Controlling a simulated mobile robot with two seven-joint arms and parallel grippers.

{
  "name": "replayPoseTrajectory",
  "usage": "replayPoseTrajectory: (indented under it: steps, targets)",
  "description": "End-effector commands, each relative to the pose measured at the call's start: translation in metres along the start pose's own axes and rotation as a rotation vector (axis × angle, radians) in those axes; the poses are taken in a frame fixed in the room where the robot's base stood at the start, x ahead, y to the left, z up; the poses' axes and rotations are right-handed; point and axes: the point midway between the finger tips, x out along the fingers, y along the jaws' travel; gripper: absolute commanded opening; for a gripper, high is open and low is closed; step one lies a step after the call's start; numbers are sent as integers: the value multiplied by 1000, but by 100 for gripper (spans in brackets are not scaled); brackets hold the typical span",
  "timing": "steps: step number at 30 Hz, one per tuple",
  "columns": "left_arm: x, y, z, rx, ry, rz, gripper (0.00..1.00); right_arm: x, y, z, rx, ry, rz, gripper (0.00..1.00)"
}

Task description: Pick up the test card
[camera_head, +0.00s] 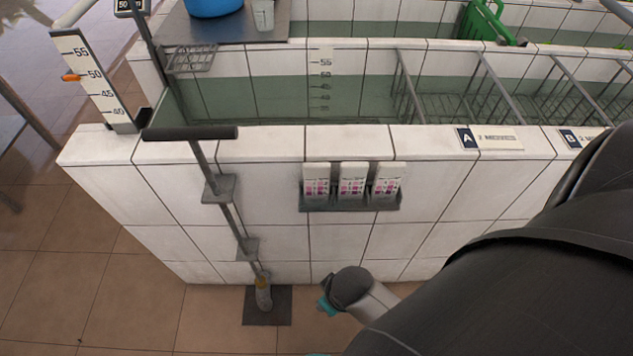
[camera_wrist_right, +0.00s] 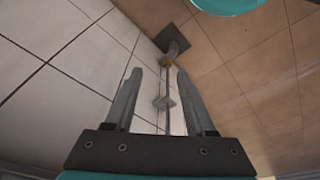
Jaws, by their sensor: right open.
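Three white cards with pink printed patches (camera_head: 352,182) stand side by side in a grey rack (camera_head: 350,203) on the front of the white tiled wall in the head view. Which of them is the test card, I cannot tell. My right gripper (camera_wrist_right: 160,72) is open and empty in the right wrist view, with tiled wall and brown floor beyond its fingers. No card shows in that view. In the head view my right arm covers the lower right, and the gripper's fingers are not visible there. My left gripper is not in view.
A dark T-handled pole (camera_head: 228,215) stands against the wall left of the rack, its foot on a dark floor plate (camera_head: 267,318). Behind the wall are water basins with wire racks (camera_head: 480,85). A depth scale (camera_head: 92,80) stands at the wall's left corner. Floor at left is clear.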

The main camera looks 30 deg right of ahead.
Motion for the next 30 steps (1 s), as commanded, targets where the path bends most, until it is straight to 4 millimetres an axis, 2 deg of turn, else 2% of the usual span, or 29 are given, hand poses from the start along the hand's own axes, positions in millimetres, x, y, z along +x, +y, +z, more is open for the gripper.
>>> replayPoseTrajectory:
  steps: [1, 3, 8, 11, 13, 15, 20, 21, 25, 27, 30]
  targets:
    - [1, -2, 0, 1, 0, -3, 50, -18, 1, -11, 2, 17, 1, 55]
    - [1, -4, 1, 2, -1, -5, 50, -40, 2, -22, 2, 32, 5, 55]
    - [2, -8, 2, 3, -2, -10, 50, -88, 9, -48, -11, 91, 29, 55]
    - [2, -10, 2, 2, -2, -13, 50, -120, 18, -74, -36, 176, 69, 55]
    - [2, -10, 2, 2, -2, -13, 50, -149, 30, -109, -77, 302, 131, 55]
    - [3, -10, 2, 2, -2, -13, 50, -183, 43, -158, -146, 485, 227, 55]
    - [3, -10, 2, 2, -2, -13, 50, -244, 53, -238, -304, 817, 400, 55]
    - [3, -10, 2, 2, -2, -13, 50, -262, 52, -255, -350, 900, 442, 55]
    - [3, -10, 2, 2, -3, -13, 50, -322, 38, -304, -535, 1177, 590, 55]
    - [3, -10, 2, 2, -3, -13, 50, -356, 23, -324, -658, 1327, 671, 55]
    - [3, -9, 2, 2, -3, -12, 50, -398, -8, -340, -856, 1529, 778, 55]
